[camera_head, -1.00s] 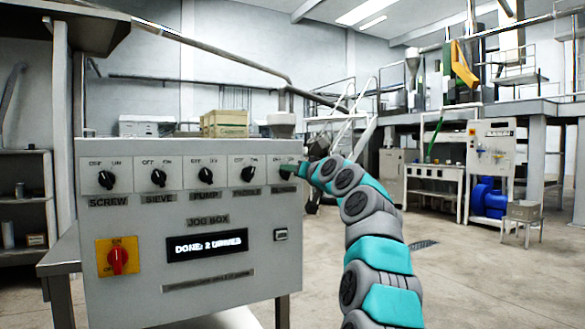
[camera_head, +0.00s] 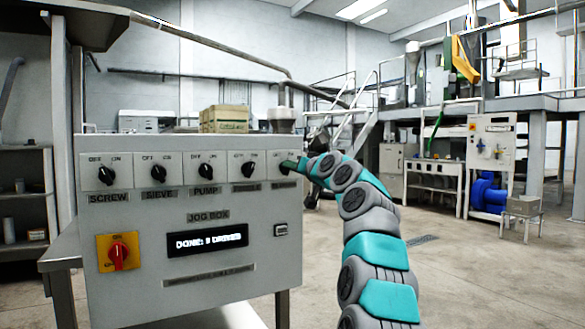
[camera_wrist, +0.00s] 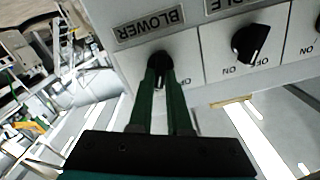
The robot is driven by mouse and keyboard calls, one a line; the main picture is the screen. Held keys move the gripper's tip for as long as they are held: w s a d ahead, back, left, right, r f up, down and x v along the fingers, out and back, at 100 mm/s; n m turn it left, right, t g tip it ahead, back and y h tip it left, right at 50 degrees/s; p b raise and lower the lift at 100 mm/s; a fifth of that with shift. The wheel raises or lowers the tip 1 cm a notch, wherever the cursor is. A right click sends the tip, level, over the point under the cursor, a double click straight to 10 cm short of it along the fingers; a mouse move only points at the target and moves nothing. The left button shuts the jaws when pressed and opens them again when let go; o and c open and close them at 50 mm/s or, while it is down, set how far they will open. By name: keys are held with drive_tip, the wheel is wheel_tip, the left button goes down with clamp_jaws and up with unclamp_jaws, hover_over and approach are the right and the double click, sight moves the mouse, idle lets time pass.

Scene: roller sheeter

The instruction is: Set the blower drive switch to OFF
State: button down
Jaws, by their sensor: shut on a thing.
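The blower switch (camera_wrist: 159,62) is a black rotary knob at the right end of the jog box panel, labelled BLOWER (camera_wrist: 150,23) in the wrist view. My gripper (camera_wrist: 160,72) is shut on it, with its green fingers on either side of the knob. The knob's white mark points down between the fingers in the wrist view, where the panel appears upside down. The fingers partly cover its OFF and ON marks, so I cannot tell its setting. In the head view my gripper (camera_head: 291,164) partly hides the knob.
A row of similar knobs lies to the left, the paddle knob (camera_wrist: 250,40) nearest. Below are a display (camera_head: 207,243) reading DONE and a blurred drive count, and a red-and-yellow main switch (camera_head: 118,255). Open floor lies to the right.

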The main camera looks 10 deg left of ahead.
drive_tip(key=shift+f+n, duration=0.15)
drive_tip(key=shift+n, duration=0.15)
drive_tip(key=shift+s+a+n+p, duration=0.1)
drive_tip(key=shift+n+p, duration=0.25)
drive_tip(key=shift+n, duration=1.7)
drive_tip(key=shift+a+n+p, duration=0.1)
drive_tip(key=shift+n+p, duration=0.2)
drive_tip(key=shift+n, duration=1.75)
drive_tip(key=c, duration=0.9)
unclamp_jaws()
drive_tip(key=shift+o, duration=0.2)
drive_tip(key=shift+s, duration=0.1)
